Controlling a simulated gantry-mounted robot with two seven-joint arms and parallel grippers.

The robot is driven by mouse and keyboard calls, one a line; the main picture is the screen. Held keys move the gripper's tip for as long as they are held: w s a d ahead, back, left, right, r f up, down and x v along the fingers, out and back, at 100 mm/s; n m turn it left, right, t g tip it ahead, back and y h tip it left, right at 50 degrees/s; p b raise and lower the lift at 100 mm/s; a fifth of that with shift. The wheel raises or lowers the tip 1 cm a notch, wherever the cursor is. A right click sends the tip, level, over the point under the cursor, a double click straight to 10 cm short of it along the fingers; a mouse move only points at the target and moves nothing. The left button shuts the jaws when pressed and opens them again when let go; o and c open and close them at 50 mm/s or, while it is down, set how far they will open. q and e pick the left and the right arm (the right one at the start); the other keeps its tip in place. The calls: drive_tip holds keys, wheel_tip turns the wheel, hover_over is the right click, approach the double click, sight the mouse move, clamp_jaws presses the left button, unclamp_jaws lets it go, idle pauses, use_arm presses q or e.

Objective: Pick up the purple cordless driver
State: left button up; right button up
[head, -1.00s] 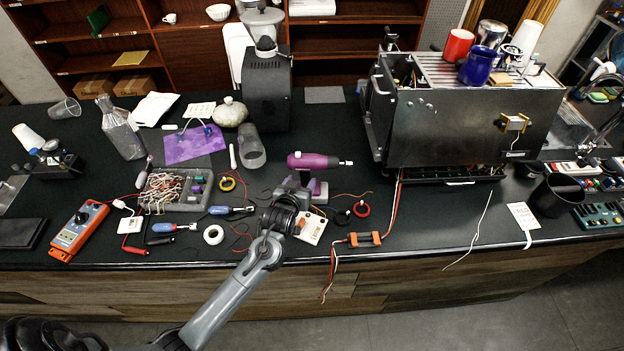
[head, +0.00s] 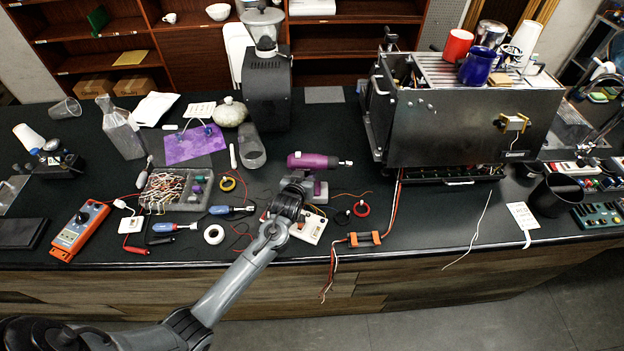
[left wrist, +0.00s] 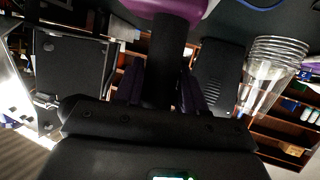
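The purple cordless driver (head: 314,161) stands upright on its base on the dark counter, its bit pointing right. My left gripper (head: 298,184) reaches in from the front, just below the driver's body at its handle. In the left wrist view the driver's dark handle (left wrist: 168,50) runs down between the two fingers of my left gripper (left wrist: 165,88), with the purple body at the top edge. The fingers stand on either side of the handle and look open; any contact is hard to make out. My right gripper is out of view.
A white device (head: 308,228) lies in front of the driver, beside my left wrist. The parts tray (head: 176,207), a white tape roll (head: 213,234) and screwdrivers lie to the left. Orange connectors (head: 364,239) and the large brewer (head: 465,125) are to the right.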

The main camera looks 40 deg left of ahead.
use_arm(q)
clamp_jaws()
drive_tip(key=shift+r, duration=0.2)
drive_tip(key=shift+r, duration=0.1)
